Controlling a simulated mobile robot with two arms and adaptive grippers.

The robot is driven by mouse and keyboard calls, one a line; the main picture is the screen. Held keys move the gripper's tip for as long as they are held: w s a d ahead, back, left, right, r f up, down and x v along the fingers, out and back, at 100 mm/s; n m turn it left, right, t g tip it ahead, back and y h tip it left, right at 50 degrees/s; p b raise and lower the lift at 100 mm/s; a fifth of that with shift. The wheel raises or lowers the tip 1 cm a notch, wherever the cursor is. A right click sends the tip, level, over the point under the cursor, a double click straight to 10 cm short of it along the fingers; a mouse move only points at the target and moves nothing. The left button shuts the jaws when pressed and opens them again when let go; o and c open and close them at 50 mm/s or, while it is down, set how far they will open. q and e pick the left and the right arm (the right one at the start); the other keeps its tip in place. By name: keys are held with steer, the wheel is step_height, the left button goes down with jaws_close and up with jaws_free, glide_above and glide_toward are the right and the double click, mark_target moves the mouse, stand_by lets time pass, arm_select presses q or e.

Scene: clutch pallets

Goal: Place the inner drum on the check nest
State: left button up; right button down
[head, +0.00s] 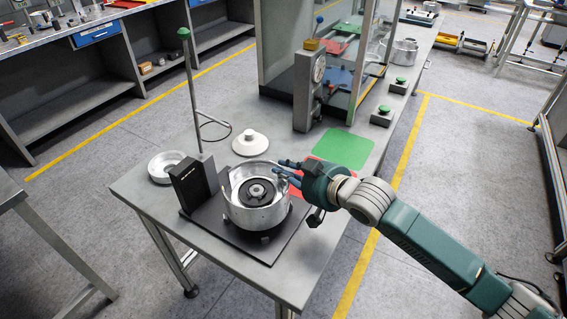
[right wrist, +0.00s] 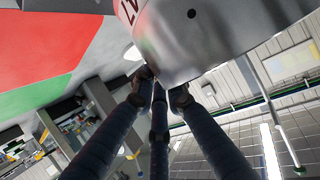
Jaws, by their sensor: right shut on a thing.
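The inner drum, a silver metal ring (head: 252,217), is over the black base plate of what looks like the check nest (head: 266,253), near the front end of the bench in the head view. A dark round hub with a metal centre (head: 258,190) shows inside it. I cannot tell whether the drum rests on the nest or hangs just above it. My right gripper (head: 284,170) is shut on the drum's wall from the right. In the right wrist view, its dark fingers (right wrist: 158,85) meet the drum's silver wall (right wrist: 215,35), which bears red lettering. My left gripper is not in view.
A black box (head: 189,184) and a tall post with a green button (head: 184,33) stand left of the drum. A silver ring (head: 166,166) and a white knobbed lid (head: 250,143) lie behind. A glass-sided frame stands farther back. Green (head: 343,149) and red mats lie right.

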mark_target(285, 181)
steer(key=shift+a+f, duration=0.2)
steer(key=shift+f, duration=0.55)
steer(key=shift+w+f, duration=0.1)
steer(key=shift+f, duration=0.4)
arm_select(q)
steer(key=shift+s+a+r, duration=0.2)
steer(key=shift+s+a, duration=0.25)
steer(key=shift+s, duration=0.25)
arm_select(e)
steer(key=c, duration=1.8)
jaws_free()
steer(key=shift+s+d+f, duration=0.1)
steer(key=shift+s+f, duration=0.1)
steer(key=shift+f, duration=0.35)
steer(key=shift+o, duration=0.2)
steer(key=shift+s, duration=0.1)
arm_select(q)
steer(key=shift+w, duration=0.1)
arm_select(e)
steer(key=shift+d, duration=0.1)
